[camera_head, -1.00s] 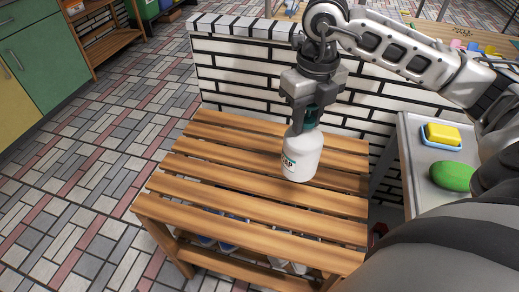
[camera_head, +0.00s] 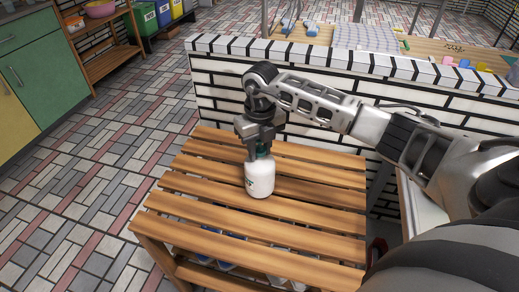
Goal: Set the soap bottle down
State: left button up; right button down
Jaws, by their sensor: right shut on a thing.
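The white soap bottle (camera_head: 260,177) with a dark green top is upright at the slatted wooden table (camera_head: 217,219), near the middle of its top. Its base looks to be at the slats, but I cannot tell whether it touches them. My right gripper (camera_head: 262,150) comes from above and is shut on the bottle's top. The gripper fingers hide part of the top. My left gripper is not in view.
A low white brick wall (camera_head: 330,100) with a dark-jointed coping stands behind the table. Several items sit on the table's lower shelf. The slats around the bottle are clear. A grey counter (camera_head: 411,205) is at the right, partly hidden by my arm.

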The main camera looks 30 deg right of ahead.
jog(key=shift+f, duration=0.4)
jog(key=shift+f, duration=0.15)
jog(key=c, duration=1.1)
grip_release()
